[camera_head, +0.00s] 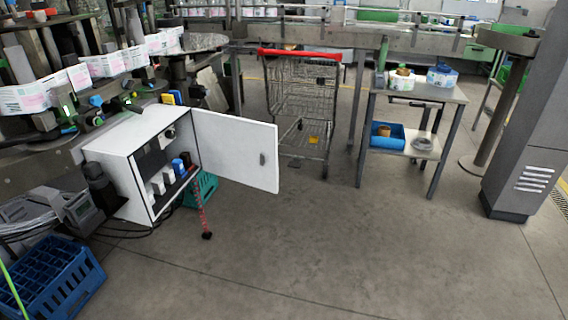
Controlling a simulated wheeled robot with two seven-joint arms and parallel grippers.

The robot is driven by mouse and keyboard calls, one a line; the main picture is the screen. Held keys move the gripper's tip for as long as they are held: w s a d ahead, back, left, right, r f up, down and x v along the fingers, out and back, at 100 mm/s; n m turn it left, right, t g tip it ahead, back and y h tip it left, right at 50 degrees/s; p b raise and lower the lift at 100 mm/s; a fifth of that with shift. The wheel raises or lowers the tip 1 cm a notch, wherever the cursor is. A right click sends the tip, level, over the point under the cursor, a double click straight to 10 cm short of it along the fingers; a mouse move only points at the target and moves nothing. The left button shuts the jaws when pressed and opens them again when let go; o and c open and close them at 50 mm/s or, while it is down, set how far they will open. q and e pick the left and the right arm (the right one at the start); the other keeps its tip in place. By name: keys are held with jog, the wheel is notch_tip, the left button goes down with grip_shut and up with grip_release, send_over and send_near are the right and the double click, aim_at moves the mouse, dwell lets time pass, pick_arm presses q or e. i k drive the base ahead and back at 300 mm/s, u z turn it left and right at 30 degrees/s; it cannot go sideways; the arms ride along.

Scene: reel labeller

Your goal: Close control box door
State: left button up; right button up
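The control box (118,152) is a white cabinet below the labelling machine at the left. Its white door (235,150) stands wide open, swung out to the right from the hinge at the box's right side. A small dark handle (262,159) sits near the door's free edge. The open front shows dark shelving with white and blue parts inside. Neither of my grippers is in the view, and nothing touches the door.
A blue crate (62,284) stands on the floor at the lower left. A shopping cart (303,95) stands behind the door. A small metal table (447,95) holding tape rolls and a blue bin (386,137) is to the right. The floor in front is clear.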

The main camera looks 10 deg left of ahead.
aim_at(230, 147)
jog(key=z, duration=0.7)
jog(key=k, duration=0.9)
jog(key=z, duration=0.6)
jog(key=i, duration=2.35)
jog(key=u, duration=0.75)
jog(key=i, duration=2.25)
jog(key=u, duration=2.25)
jog(key=i, duration=1.15)
jog(key=u, duration=1.4)
jog(key=i, duration=0.9)
jog(key=u, duration=0.2)
jog(key=k, duration=0.9)
jog(key=u, duration=0.15)
